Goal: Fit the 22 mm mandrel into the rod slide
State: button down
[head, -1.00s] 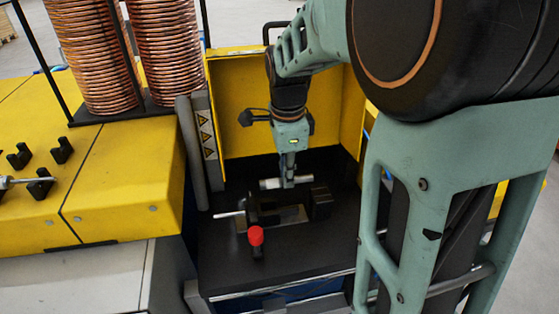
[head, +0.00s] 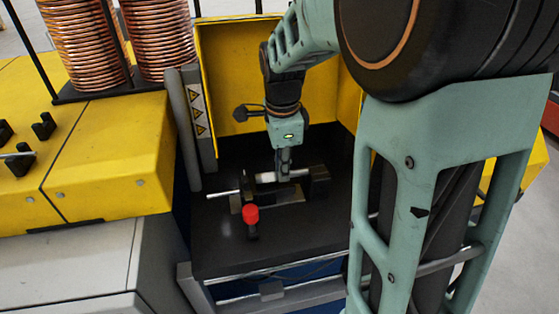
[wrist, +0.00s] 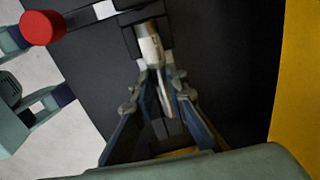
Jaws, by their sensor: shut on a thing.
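The mandrel is a short pale metal cylinder held level in my gripper in the head view (head: 265,178). In the wrist view the mandrel (wrist: 149,45) shows beyond the fingertips, with a brownish far end. My gripper (head: 284,173) is shut on it from above; in the wrist view my gripper (wrist: 163,82) shows both fingers closed around its near part. The rod slide appears to be the black fixture with a bright rail (head: 288,196) under the mandrel. I cannot tell whether the mandrel touches or sits in it.
A thin rod (head: 222,194) sticks out left of the fixture. A black block (head: 319,183) stands at its right. A red knob (head: 250,214) rises in front. A yellow guard (head: 228,70) encloses the back and right. The black bench (head: 225,250) is clear in front.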

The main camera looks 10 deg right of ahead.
jog(key=shift+f+b, duration=0.9)
jog(key=shift+f, duration=0.6)
jog(key=c, duration=1.8)
grip_release()
jog(key=shift+c, duration=0.2)
notch_tip(320, 180, up, 12)
jog(key=s, duration=0.1)
jog(key=shift+s+a, duration=0.15)
jog(key=shift+a, duration=0.05)
